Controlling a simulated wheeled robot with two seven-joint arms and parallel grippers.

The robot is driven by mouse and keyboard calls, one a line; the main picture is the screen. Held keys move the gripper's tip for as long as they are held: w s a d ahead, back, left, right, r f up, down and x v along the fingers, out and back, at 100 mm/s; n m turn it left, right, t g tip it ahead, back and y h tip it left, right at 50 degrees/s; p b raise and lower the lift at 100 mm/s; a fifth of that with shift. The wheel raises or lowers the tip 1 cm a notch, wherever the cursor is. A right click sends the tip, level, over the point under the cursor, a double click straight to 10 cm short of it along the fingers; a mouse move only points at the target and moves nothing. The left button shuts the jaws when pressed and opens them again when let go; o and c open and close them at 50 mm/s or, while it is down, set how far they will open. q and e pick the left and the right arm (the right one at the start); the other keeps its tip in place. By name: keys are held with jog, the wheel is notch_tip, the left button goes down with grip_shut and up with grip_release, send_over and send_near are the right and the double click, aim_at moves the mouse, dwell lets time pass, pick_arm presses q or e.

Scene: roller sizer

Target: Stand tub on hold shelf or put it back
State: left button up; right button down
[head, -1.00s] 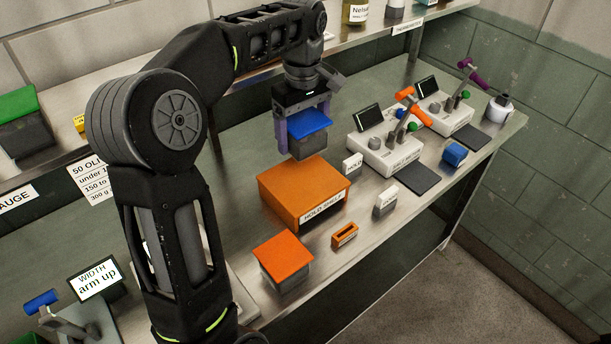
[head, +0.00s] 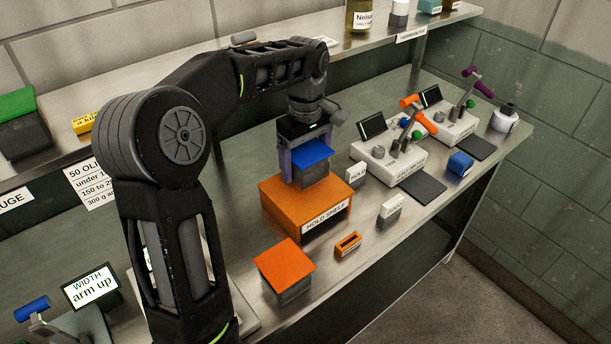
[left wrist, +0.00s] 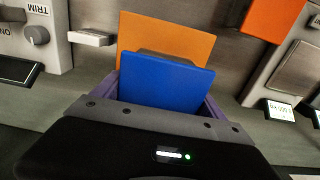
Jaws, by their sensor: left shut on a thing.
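The tub is a grey box with a blue lid (head: 312,152); the lid also fills the middle of the left wrist view (left wrist: 165,82). My left gripper (head: 305,160) is shut on the tub, its purple fingers on either side. The tub is upright over the back part of the orange hold shelf (head: 280,205), which carries a "HOLD SHELF" label on its front. The tub's base is at or just above the shelf top; I cannot tell whether they touch. In the left wrist view the orange shelf top (left wrist: 190,42) shows beyond the lid. My right gripper is not in view.
A grey tub with an orange lid (head: 284,262) stands in front of the shelf. White lever machines (head: 388,158) are to the right.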

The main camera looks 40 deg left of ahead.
pick_arm(q)
notch_tip(320, 180, down, 3)
jog(key=shift+f, duration=0.35)
dwell(0.3)
jog(key=shift+f, duration=0.15)
jog(key=o, duration=1.6)
